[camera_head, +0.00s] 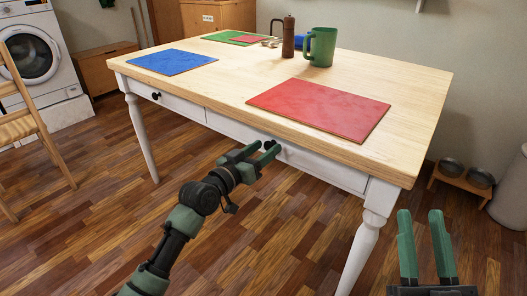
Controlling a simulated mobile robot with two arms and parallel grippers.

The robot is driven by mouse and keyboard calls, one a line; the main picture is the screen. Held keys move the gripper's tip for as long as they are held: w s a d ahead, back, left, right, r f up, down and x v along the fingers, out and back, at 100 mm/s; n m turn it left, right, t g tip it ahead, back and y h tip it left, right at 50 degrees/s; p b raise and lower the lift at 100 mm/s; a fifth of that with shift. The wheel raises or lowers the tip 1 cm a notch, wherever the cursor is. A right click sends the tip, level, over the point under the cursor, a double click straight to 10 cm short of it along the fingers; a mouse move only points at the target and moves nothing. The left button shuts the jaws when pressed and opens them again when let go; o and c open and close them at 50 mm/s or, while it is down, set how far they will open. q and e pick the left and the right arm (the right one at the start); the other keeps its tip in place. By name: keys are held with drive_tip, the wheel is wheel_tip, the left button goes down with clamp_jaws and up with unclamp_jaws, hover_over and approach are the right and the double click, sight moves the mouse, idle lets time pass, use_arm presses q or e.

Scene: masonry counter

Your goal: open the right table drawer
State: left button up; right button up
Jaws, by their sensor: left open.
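The white-framed wooden table (330,95) stands in front of me, with two white drawers along its front edge. The right drawer (325,171) looks flush with the frame. Its dark round knob (268,145) is partly hidden by my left gripper. The left drawer (180,104) also has a dark knob (156,96) and looks shut. My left gripper (265,151) is open, with its green fingertips at the right drawer's knob; I cannot tell whether they touch it. My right gripper (421,213) is open and empty at the lower right, apart from the table.
On the table are a red mat (320,108), a blue mat (173,62), a green mug (321,47) and a brown grinder (288,38). A wooden chair (22,125) is at left. A wooden stand with bowls (465,178) is at right. The floor in front is clear.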

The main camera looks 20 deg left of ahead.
use_arm(q)
clamp_jaws()
idle(1.4)
